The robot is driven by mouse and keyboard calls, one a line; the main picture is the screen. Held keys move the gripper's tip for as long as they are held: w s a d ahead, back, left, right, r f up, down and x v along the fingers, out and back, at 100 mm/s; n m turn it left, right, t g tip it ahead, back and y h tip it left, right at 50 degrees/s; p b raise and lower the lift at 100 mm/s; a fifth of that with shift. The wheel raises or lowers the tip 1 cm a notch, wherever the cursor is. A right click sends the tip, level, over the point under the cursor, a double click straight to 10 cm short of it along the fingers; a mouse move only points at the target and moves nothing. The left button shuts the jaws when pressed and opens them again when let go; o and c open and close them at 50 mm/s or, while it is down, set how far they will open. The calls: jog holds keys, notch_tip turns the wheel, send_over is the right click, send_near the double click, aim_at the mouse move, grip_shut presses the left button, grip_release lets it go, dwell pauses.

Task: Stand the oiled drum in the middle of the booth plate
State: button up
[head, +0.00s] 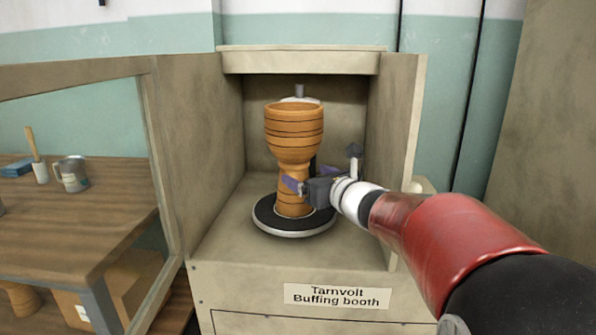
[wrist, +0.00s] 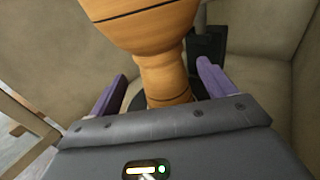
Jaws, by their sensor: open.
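The oiled drum (head: 294,135), an orange-brown wooden goblet drum with dark bands, stands upright on the round booth plate (head: 290,229). The plate is dark with a pale rim, and the drum's foot looks near its middle. My gripper (head: 296,184) is at the drum's narrow lower part, with its purple fingers apart on either side. In the wrist view the drum (wrist: 165,75) stands between the two open fingers (wrist: 162,92), with a visible gap on each side. The drum's foot is partly hidden by my gripper.
The booth (head: 205,130) has close side walls, a back wall and a top lintel. Its glazed door (head: 165,165) stands open at the left. Another drum (head: 18,299) is below.

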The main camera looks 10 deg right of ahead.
jog(key=v, duration=0.6)
jog(key=s+a+f+n+g+y, duration=0.2)
jog(key=s+a+f+n+g, duration=0.5)
jog(key=s+a+n, duration=0.7)
jog(key=s+d+f+n+g+h, duration=0.2)
jog(key=s+d+f+n+h, duration=0.2)
jog(key=n, duration=0.5)
jog(key=s+d+f+n+g+h, duration=0.1)
jog(key=s+d+f+n+h, duration=0.3)
jog(key=s+n, duration=0.4)
jog(key=shift+s+d+f+n+g, duration=0.2)
jog(key=shift+d+f+n+g, duration=0.25)
jog(key=shift+d, duration=0.4)
